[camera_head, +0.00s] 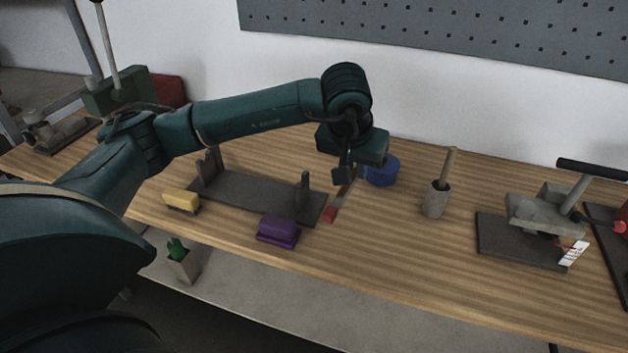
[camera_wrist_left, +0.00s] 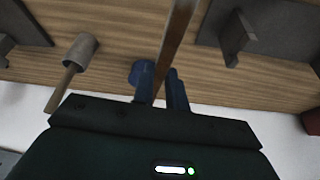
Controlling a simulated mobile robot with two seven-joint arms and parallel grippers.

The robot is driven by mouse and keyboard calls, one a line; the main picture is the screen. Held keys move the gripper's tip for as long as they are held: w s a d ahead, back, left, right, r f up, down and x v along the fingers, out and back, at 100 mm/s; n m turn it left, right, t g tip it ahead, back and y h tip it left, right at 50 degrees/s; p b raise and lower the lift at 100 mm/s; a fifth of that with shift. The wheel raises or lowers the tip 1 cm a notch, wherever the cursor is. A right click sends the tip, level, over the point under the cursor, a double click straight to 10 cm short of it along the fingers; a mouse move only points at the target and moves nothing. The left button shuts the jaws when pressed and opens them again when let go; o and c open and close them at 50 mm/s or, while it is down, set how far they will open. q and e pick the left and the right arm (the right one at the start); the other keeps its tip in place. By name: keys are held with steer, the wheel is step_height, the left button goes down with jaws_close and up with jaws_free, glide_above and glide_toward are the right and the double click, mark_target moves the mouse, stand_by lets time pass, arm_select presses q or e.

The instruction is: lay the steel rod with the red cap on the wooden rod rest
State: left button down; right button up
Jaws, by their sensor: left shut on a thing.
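My left gripper (camera_head: 345,174) is shut on the steel rod (camera_head: 349,190) and holds it just right of the rest; its fingers also show in the left wrist view (camera_wrist_left: 162,90). The rod's red cap (camera_head: 330,214) points toward the table's front edge. In the left wrist view the rod (camera_wrist_left: 179,38) runs up out of the picture, so its cap is not seen there. The rod rest (camera_head: 255,197) is a dark grey base with two upright posts, and looks empty. Its right post (camera_head: 303,187) is close left of the rod. My right gripper is not in view.
A purple block (camera_head: 277,230) and a yellow block (camera_head: 181,201) lie in front of the rest. A blue round container (camera_head: 382,170) stands behind the gripper. A grey cup with a wooden stick (camera_head: 436,200) and a grey clamp (camera_head: 540,212) are to the right.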

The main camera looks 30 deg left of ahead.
arm_select(q)
steer(key=w+a+n+b, duration=0.1)
steer(key=w+a+b, duration=0.1)
steer(key=w+a, duration=0.4)
steer(key=shift+n+y, duration=0.3)
steer(key=shift+y, duration=0.1)
steer(key=f, duration=0.1)
steer(key=w+f, duration=0.1)
steer(key=f, duration=0.1)
steer(key=d+f, duration=0.1)
steer(key=f, duration=0.1)
steer(key=shift+w+f+p, duration=0.25)
steer(key=shift+w+p, duration=0.05)
steer(key=shift+p, duration=0.1)
steer(key=shift+f, duration=2.25)
steer(key=shift+f, duration=0.15)
steer(key=c, duration=1.4)
jaws_free()
steer(key=shift+r, duration=0.4)
steer(key=v, duration=1.1)
steer(key=shift+s+r, duration=0.15)
steer(key=shift+r, duration=0.05)
